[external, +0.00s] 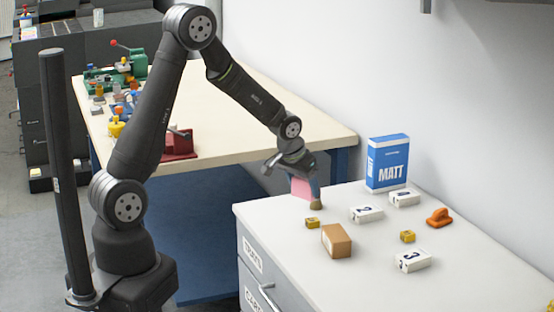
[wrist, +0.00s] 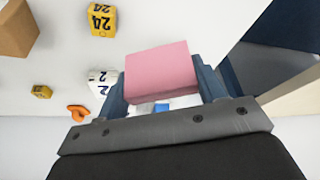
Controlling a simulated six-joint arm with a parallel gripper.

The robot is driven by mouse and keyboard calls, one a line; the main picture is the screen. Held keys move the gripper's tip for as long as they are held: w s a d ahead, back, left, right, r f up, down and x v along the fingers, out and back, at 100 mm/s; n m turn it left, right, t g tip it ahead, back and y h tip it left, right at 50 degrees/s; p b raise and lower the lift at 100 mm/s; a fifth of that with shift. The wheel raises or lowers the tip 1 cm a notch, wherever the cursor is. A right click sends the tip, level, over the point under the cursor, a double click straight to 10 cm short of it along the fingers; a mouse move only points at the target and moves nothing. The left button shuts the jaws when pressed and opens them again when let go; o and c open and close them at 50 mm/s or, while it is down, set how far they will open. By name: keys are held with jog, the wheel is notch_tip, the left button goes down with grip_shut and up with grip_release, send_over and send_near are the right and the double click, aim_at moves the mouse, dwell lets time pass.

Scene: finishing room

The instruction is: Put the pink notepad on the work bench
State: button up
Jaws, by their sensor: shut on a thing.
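The pink notepad (external: 301,189) is held between the fingers of my gripper (external: 305,184), above the far left corner of the white cabinet top (external: 285,250). In the wrist view the pink notepad (wrist: 158,72) fills the space between the two blue fingers of my gripper (wrist: 161,90), which are shut on its sides. The work bench (external: 240,128), with a pale beige top and blue legs, stands behind and to the left of the cabinet. My arm covers part of it.
On the cabinet top are a blue-and-white MATT box (external: 387,163), several white numbered boxes, small yellow blocks, a brown box (external: 336,241) and an orange object (external: 439,217). A red item (external: 180,146) and several tools crowd the bench's left side; its right part is clear.

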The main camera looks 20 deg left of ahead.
jog(key=s+d+r+m+h, duration=0.1)
jog(key=s+d+r+m, duration=0.2)
jog(key=s+d, duration=1)
jog(key=s+d+r+m+h, duration=0.1)
jog(key=s+d+r+m, duration=0.1)
jog(key=s+d, duration=1.1)
send_over(385, 257)
jog(key=s+a, duration=0.1)
jog(key=shift+g, duration=0.4)
jog(key=f, duration=0.6)
jog(key=shift+s+f, duration=0.2)
jog(key=shift+f, duration=0.05)
jog(key=shift+w+f, duration=0.1)
jog(key=shift+f, duration=1.95)
jog(key=shift+f, duration=0.2)
jog(key=o, duration=0.8)
jog(key=shift+c, duration=0.2)
